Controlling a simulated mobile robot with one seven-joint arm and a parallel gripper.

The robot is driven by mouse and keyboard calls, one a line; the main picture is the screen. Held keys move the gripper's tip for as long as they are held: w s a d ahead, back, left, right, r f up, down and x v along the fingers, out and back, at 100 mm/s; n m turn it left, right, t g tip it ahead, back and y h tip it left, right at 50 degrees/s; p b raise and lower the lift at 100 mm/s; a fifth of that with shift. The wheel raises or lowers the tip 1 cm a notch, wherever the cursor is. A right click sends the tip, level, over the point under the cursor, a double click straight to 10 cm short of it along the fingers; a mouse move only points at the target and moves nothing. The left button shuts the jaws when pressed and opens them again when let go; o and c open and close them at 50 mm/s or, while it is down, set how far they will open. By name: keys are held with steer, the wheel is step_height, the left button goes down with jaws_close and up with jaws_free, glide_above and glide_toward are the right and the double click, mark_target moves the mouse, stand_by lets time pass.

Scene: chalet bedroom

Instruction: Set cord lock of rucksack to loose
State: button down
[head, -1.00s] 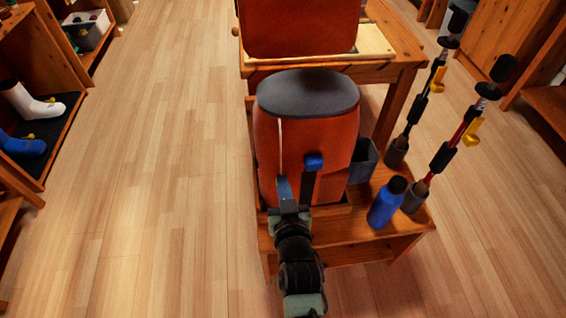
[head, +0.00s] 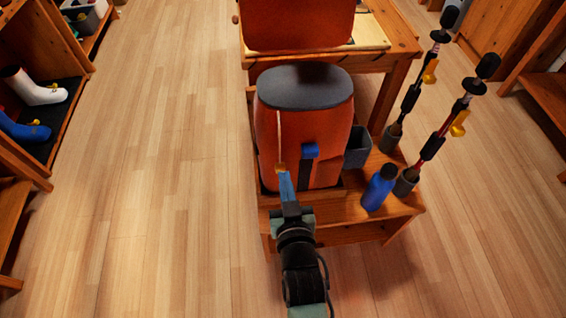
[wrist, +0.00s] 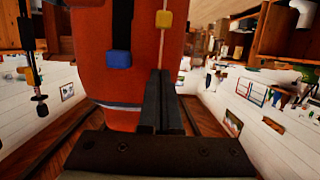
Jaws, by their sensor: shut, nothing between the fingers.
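The orange rucksack (head: 330,170) with a dark grey lid stands upright on the low wooden bench. A pale cord runs down its front to a small yellow cord lock (head: 281,168), left of the blue strap buckle (head: 310,150). In the wrist view the cord lock (wrist: 164,19) is near the top, with the buckle (wrist: 119,59) to its left. My gripper (head: 284,177) is shut and empty, its fingertips just below the lock in the head view. The closed fingers (wrist: 160,73) also show in the wrist view. Whether they touch the lock or rucksack I cannot tell.
A blue bottle (head: 378,188), a grey bin (head: 357,147) and two upright poles (head: 432,146) stand right of the rucksack. A wooden table (head: 400,48) is behind it. Shelves with boots (head: 35,92) are at the left. The floor between is clear.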

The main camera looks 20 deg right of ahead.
steer(key=shift+v, duration=1.8)
steer(key=shift+w, duration=0.1)
steer(key=w+a+r+t, duration=0.2)
steer(key=w+r, duration=0.1)
steer(key=r, duration=0.7)
steer(key=w+a+r+n+t+y, duration=0.1)
steer(key=w+a+r+t, duration=0.15)
steer(key=r, duration=0.75)
steer(key=w+a+r+t, duration=0.15)
steer(key=w+r, duration=0.25)
steer(key=r, duration=0.7)
steer(key=s+a+r+n+t+y, duration=0.15)
steer(key=s+r, duration=0.25)
steer(key=r, duration=0.6)
steer(key=s+a+r+t+y, duration=0.1)
steer(key=s+a+r+t, duration=0.25)
steer(key=r, duration=0.55)
steer(key=s+a+r+n+t+y, duration=0.15)
steer(key=s+r, duration=0.25)
steer(key=r, duration=0.6)
step_height(320, 180, up, 21)
steer(key=a+p, duration=0.1)
steer(key=p, duration=2)
steer(key=shift+s+f+m+h, duration=0.2)
steer(key=shift+f+m+h, duration=0.05)
steer(key=shift+m+h, duration=0.15)
